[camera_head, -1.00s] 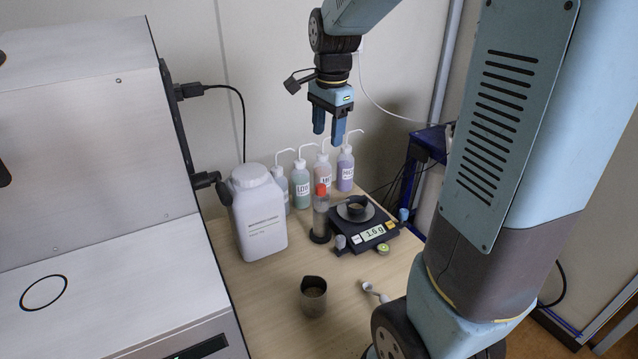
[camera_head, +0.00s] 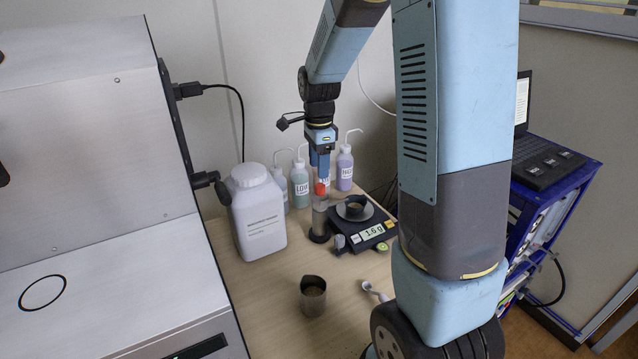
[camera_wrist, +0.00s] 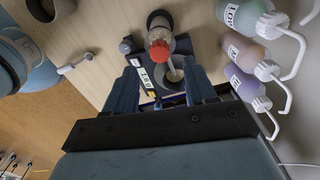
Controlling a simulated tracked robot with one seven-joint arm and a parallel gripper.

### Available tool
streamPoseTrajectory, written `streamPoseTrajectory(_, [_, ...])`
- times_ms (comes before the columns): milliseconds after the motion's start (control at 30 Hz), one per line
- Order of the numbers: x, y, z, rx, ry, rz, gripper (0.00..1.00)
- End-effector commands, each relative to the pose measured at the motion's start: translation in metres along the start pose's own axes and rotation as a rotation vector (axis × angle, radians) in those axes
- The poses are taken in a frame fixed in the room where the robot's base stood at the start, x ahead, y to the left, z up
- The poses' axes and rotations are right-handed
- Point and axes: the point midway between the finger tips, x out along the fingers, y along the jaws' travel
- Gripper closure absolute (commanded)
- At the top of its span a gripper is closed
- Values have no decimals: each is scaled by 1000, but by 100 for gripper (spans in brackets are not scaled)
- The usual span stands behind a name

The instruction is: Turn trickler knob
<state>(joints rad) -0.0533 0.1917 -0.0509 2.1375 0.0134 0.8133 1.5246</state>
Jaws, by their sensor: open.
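The trickler (camera_head: 320,216) is a clear upright body on a dark round base, with a red knob (camera_head: 320,189) on top. It stands just left of the digital scale (camera_head: 365,233), which reads 1.6 g and holds a dark cup (camera_head: 355,209). My gripper (camera_head: 320,176) points down over the trickler, its fingertips close to the red knob. In the wrist view the red knob (camera_wrist: 160,52) shows beyond and between the two spread fingers of my gripper (camera_wrist: 161,75). A pale tube runs from the trickler toward the scale. I cannot tell whether a finger touches the knob.
Several wash bottles (camera_head: 300,186) stand behind the trickler. A large white jar (camera_head: 258,215) stands to its left. A large grey machine (camera_head: 80,170) borders the table at left.

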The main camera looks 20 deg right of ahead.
Motion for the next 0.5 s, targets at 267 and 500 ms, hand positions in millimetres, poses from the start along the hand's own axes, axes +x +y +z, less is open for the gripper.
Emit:
streamPoseTrajectory(267, [45, 0, 0, -1, 0, 2, 44])
streamPoseTrajectory(500, [62, 0, 0, 0, 0, 1, 44])
